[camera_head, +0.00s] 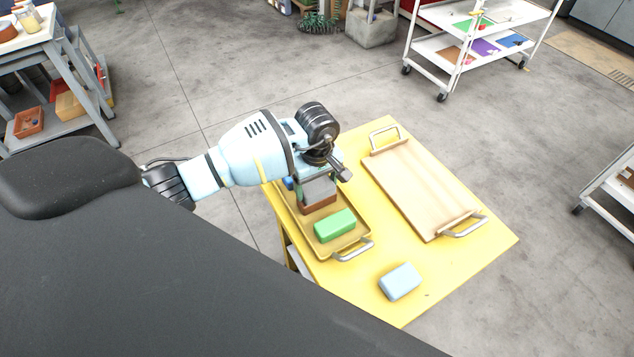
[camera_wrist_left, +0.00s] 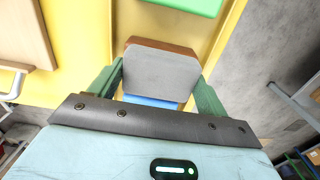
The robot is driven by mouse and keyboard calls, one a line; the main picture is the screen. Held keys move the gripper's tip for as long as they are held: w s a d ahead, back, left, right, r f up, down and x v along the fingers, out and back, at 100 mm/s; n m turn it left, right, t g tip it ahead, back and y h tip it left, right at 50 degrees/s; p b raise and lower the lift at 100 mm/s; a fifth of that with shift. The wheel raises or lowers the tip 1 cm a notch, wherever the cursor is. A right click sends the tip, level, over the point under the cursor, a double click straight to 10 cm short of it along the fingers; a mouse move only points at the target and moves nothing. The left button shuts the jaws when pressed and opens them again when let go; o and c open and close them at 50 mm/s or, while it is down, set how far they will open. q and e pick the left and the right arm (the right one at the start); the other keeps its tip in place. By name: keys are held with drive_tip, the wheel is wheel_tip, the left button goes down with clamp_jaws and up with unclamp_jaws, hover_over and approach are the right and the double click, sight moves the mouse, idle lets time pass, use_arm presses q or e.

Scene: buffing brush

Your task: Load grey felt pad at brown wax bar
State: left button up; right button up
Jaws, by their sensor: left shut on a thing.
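My left gripper (camera_head: 316,183) points down over the yellow tray (camera_head: 343,249), its green fingers shut on the grey felt pad (camera_head: 320,191). In the left wrist view the pad (camera_wrist_left: 161,73) sits between the two fingers. The brown wax bar (camera_head: 318,205) lies in the tray directly under the pad, and only its edge shows. In the left wrist view a strip of the brown bar (camera_wrist_left: 161,44) shows past the pad. I cannot tell whether pad and bar touch. My right gripper is not in view.
A green bar (camera_head: 335,225) lies beside the brown one in the tray, and a blue bar (camera_wrist_left: 151,101) on its other side. A wooden tray with metal handles (camera_head: 420,190) stands to the right on the yellow table (camera_head: 478,248). A light blue block (camera_head: 400,281) lies near the front edge.

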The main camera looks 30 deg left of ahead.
sight(317, 185)
use_arm(q)
drive_tip(key=shift+f, duration=0.15)
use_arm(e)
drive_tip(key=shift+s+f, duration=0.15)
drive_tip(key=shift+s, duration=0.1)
use_arm(q)
drive_tip(key=shift+f, duration=0.25)
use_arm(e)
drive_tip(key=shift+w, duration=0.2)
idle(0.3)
use_arm(q)
drive_tip(key=shift+s+f, duration=0.1)
drive_tip(key=shift+f, duration=0.05)
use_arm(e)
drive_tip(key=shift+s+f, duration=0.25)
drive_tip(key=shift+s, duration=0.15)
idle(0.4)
use_arm(q)
drive_tip(key=shift+r+p, duration=0.75)
drive_tip(key=shift+r, duration=1.8)
drive_tip(key=shift+r+p, duration=0.45)
drive_tip(key=shift+r, duration=0.7)
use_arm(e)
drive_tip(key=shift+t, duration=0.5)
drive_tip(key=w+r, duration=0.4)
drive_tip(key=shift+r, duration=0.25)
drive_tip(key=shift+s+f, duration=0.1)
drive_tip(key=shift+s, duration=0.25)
